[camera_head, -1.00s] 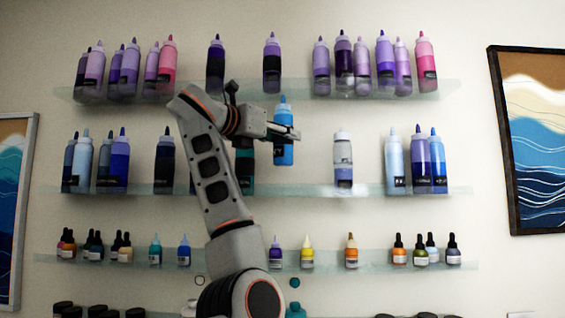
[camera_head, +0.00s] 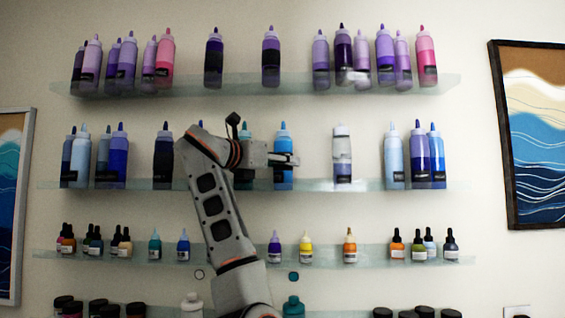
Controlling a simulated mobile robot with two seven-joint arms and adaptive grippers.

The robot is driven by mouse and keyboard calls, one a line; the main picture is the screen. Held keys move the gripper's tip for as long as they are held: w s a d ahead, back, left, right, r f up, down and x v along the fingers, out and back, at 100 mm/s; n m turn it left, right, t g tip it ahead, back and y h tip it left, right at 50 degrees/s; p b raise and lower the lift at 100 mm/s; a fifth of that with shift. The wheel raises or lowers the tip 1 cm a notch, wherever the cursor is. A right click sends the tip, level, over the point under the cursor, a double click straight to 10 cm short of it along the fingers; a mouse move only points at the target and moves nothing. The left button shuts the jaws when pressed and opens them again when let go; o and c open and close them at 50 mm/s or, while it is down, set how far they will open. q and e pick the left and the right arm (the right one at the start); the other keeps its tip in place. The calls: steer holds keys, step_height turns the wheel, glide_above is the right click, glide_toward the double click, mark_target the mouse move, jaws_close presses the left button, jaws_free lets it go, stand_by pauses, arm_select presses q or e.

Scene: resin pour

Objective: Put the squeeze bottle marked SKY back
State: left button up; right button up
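A squeeze bottle with a bright blue body and blue tip (camera_head: 283,145) is at the middle shelf (camera_head: 315,185), right of the dark bottles; its base is at shelf level. I cannot tell whether it rests on the shelf or hangs just above it. Its dark label is too small to read, so I cannot confirm SKY. My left gripper (camera_head: 285,159) reaches in from the left and is closed around the bottle's middle, hiding part of it. My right gripper is not in view.
A teal-dark bottle (camera_head: 245,140) stands close left, partly behind my gripper. The top shelf (camera_head: 200,84) holds purple and pink bottles. The lower shelf (camera_head: 225,254) holds small dropper bottles.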

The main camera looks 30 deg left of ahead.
arm_select(q)
steer(key=shift+s+r, duration=0.15)
steer(key=o, duration=0.8)
steer(key=shift+f, duration=0.2)
